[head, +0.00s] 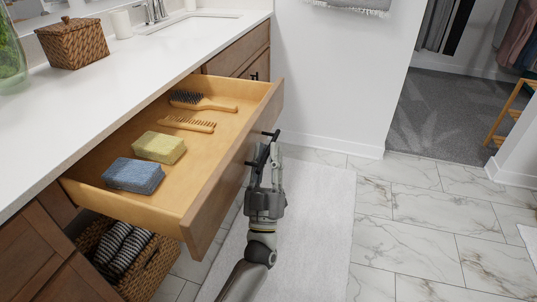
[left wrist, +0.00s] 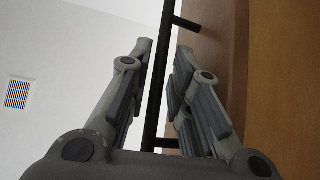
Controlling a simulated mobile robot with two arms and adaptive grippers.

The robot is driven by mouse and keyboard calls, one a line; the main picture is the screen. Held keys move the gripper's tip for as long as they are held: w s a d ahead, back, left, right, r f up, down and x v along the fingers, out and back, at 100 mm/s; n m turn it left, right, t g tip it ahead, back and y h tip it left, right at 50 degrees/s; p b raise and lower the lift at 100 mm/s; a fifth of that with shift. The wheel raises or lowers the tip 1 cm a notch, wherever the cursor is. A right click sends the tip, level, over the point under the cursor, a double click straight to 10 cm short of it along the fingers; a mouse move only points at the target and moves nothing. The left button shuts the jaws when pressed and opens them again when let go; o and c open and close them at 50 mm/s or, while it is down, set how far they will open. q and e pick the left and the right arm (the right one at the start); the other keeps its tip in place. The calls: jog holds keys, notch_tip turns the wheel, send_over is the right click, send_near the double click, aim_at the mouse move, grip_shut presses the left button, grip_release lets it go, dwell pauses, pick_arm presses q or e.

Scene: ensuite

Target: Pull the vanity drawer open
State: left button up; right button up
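The vanity drawer (head: 232,170) stands pulled well out from the cabinet, its wooden inside showing. Its front also fills the right of the left wrist view (left wrist: 285,90). A black bar handle (head: 270,134) is on the drawer front and runs upright through the left wrist view (left wrist: 166,30). My left gripper (head: 266,150) is at the handle, with the bar between its fingers. In the left wrist view the gripper (left wrist: 160,65) shows narrow gaps on both sides of the bar, so the fingers look partly open around it. My right gripper is not in view.
In the drawer lie a hairbrush (head: 203,102), a comb (head: 188,124), a yellow sponge (head: 159,147) and a blue sponge (head: 133,175). A wicker basket (head: 150,265) sits below. A pale rug (head: 310,220) and clear tiled floor (head: 430,225) lie to the right.

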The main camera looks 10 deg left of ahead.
pick_arm(q)
jog(key=v, duration=1.2)
